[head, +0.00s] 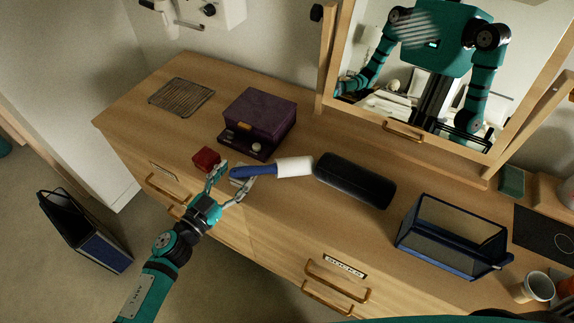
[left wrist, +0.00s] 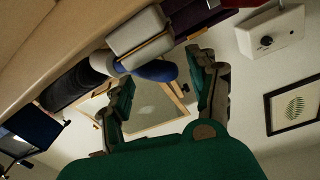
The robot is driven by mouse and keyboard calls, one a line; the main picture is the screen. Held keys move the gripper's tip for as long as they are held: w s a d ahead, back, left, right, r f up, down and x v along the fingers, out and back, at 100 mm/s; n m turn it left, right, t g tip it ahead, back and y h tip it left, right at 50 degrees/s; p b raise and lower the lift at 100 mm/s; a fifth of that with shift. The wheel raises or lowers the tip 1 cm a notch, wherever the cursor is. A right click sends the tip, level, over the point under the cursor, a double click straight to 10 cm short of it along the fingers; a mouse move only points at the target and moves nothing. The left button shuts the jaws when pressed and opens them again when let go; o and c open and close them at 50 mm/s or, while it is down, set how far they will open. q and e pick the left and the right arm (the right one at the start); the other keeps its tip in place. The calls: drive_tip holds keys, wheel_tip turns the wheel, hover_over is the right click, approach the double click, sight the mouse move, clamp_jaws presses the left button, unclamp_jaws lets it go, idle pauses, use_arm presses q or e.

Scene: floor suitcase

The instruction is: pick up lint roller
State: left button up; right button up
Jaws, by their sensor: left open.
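The lint roller (head: 293,167) lies on the wooden dresser in the head view, white roll to the right and blue handle to the left. My left gripper (head: 229,178) is open at the dresser's front edge, its fingers at the left end of the handle. One finger overlaps the handle in the picture; I cannot tell whether they touch. In the left wrist view, the blue handle end (left wrist: 155,70) shows between the open fingers (left wrist: 168,92), beyond the fingertips' near side, with the white roll to its left. My right gripper is not in view.
On the dresser (head: 270,215), a small red box (head: 206,159) sits close to the left fingers. A purple box (head: 260,115) stands behind, and a black case (head: 354,180) lies right of the roll. A glass-sided box (head: 450,238) and a mirror (head: 440,75) are farther right.

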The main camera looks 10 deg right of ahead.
use_arm(q)
clamp_jaws()
idle(0.6)
